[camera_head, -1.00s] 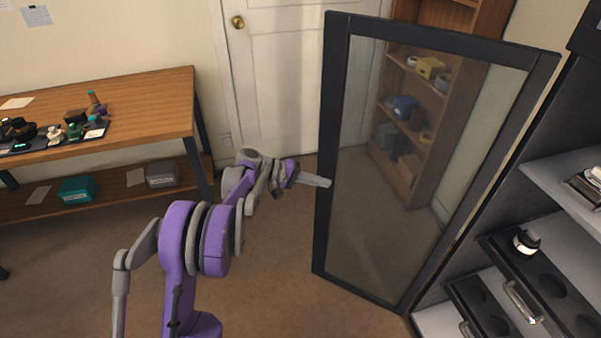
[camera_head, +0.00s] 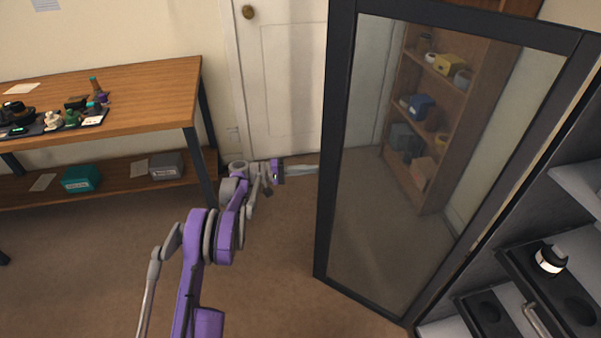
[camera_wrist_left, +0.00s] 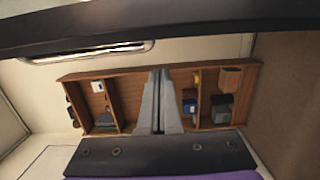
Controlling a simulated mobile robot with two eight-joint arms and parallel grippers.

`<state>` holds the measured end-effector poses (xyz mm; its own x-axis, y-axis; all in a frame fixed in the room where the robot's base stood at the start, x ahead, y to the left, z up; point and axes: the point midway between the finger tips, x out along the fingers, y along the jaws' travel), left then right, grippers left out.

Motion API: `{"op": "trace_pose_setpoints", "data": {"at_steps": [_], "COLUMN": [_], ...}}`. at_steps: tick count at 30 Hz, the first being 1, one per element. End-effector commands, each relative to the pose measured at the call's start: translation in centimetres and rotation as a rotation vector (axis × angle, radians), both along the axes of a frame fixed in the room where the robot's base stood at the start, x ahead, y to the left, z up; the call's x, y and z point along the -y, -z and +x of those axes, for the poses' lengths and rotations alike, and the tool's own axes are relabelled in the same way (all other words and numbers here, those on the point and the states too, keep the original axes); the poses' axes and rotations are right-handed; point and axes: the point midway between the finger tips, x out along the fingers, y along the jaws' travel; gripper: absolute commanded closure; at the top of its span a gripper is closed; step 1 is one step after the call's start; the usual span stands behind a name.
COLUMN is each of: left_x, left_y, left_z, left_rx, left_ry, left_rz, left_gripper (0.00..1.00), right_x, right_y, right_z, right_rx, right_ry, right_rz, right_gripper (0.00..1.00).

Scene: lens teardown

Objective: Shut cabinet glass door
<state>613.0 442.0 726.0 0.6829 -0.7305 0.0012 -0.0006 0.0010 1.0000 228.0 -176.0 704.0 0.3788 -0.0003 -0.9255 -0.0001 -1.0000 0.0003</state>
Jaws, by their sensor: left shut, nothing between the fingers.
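The cabinet glass door (camera_head: 335,150) stands open in the head view, a tall dark frame around a clear pane. Its hinge side is at the right, by the dark cabinet (camera_head: 520,205). My left gripper (camera_head: 316,169) is shut and empty, its fingertips reaching the door's free left edge. The tips end at that edge; I cannot tell whether they touch it. In the left wrist view the shut fingers (camera_wrist_left: 157,75) point up toward a dark bar (camera_wrist_left: 200,25), likely the door frame, with a slim metal handle (camera_wrist_left: 90,52) below it. My right gripper is not in view.
A wooden workbench (camera_head: 150,85) with small parts stands at the left. A white room door (camera_head: 285,80) is behind. A wooden bookshelf shows through the glass (camera_head: 420,175). Cabinet trays, one with a lens part (camera_head: 550,258), are at the right. The floor (camera_head: 270,280) before the door is clear.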

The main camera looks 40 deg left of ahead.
Motion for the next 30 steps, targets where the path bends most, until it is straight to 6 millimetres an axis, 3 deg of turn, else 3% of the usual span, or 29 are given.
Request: {"op": "trace_pose_setpoints", "data": {"at_steps": [6, 15, 30], "left_x": [3.6, 3.6, 3.8], "left_y": [0.1, 0.0, 0.0], "left_z": [3.3, -0.5, -0.9], "left_rx": [0.0, -0.001, -0.001], "left_ry": [0.003, -0.002, -0.003], "left_rz": [0.0, 0.001, 0.001], "left_gripper": [1.0, 1.0, 1.0], "right_x": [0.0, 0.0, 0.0], "right_y": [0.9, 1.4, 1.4], "right_z": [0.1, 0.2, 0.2], "right_rx": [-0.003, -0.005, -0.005], "right_ry": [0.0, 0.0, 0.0], "right_rz": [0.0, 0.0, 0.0], "right_gripper": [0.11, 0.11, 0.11]}}
